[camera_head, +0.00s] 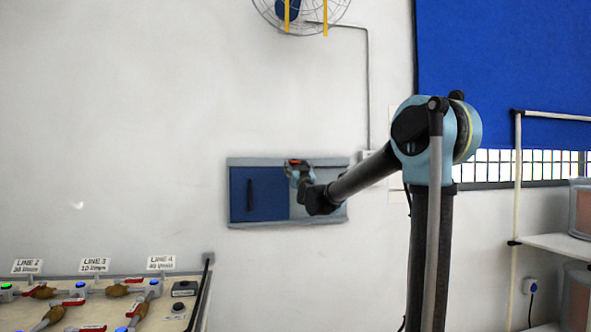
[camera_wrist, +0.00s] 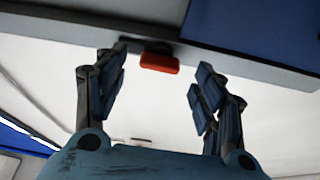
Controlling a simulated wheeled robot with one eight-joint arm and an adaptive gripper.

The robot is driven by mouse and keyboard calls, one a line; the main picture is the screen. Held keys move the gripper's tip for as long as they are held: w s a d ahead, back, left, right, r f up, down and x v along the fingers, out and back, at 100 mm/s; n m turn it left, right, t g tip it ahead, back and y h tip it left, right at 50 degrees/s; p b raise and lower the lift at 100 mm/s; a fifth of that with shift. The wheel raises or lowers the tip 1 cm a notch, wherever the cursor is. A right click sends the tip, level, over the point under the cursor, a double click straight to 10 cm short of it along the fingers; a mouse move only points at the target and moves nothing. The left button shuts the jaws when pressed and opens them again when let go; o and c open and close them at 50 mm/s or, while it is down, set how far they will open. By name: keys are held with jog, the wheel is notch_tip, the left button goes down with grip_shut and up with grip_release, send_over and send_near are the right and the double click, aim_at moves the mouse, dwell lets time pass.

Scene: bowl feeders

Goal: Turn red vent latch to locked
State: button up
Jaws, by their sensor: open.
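The red vent latch (camera_wrist: 159,63) is a small red block on the grey frame edge in the wrist view. It lies beyond and between the open fingers of my gripper (camera_wrist: 158,85), and no finger appears to touch it. In the head view a red part (camera_head: 296,162) shows at the top of the wall panel, close to my gripper (camera_head: 298,172), which partly hides it. The panel has a grey frame (camera_head: 262,161) and a blue door (camera_head: 258,194) on its left side. My arm covers part of the panel's right side.
A workbench (camera_head: 60,307) with several red-handled valves and line signs stands at the lower left. A fan (camera_head: 300,12) hangs above on the wall. The wall left of the panel is clear.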

aim_at(296, 165)
jog(key=shift+x, duration=1.55)
jog(key=c, duration=1.1)
